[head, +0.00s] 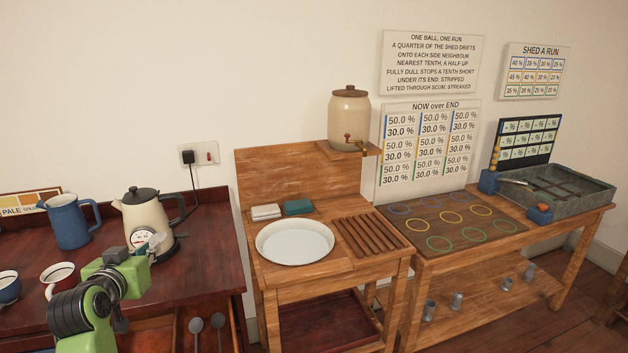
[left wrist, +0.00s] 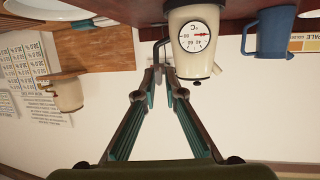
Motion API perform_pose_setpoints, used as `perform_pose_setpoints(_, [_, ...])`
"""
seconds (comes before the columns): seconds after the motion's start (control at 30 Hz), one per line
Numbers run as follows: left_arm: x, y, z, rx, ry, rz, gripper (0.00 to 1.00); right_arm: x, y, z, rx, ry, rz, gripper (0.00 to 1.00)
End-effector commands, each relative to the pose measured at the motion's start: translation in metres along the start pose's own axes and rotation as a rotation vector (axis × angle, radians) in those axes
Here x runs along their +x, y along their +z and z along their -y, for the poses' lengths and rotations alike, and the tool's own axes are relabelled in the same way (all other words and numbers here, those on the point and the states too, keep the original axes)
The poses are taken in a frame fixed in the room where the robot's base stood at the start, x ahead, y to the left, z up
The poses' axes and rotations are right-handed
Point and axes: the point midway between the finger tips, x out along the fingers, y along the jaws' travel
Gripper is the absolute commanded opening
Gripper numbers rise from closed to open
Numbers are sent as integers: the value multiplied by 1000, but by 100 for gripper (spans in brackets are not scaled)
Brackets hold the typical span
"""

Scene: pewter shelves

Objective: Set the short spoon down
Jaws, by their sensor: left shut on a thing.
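My left gripper (head: 152,241) is raised in front of the cream kettle (head: 146,214), over the dark red counter. In the left wrist view its fingers (left wrist: 162,72) come together on a small thing, taken to be the short spoon, whose shape is almost wholly hidden. The kettle also shows in the left wrist view (left wrist: 194,62), upside down, with its dark handle behind the fingertips. Two grey spoon-like things, a left one (head: 196,326) and a right one (head: 217,321), show low at the counter's front. My right gripper is not in view.
The dark red counter (head: 212,252) also bears a blue jug (head: 68,224) and a red-and-white mug (head: 59,276). A white basin (head: 294,242) and a slatted rack (head: 369,236) are on the wooden stand. A ringed board (head: 440,219) lies farther right.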

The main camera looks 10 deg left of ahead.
Motion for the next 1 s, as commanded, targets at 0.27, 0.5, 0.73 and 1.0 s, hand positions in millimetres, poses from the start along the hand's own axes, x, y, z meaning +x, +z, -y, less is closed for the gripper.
perform_pose_setpoints(0.27, [-10, 17, -36, 53, 160, 4, 0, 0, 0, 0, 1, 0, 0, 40])
perform_pose_setpoints(0.5, [-48, 53, -110, 156, 493, 7, 0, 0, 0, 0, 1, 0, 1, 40])
perform_pose_setpoints(0.73, [-117, 91, -179, 269, 852, 7, 0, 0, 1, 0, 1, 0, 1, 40])
perform_pose_setpoints(1.0, [-202, 118, -226, 368, 1177, 3, 0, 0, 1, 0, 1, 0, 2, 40])
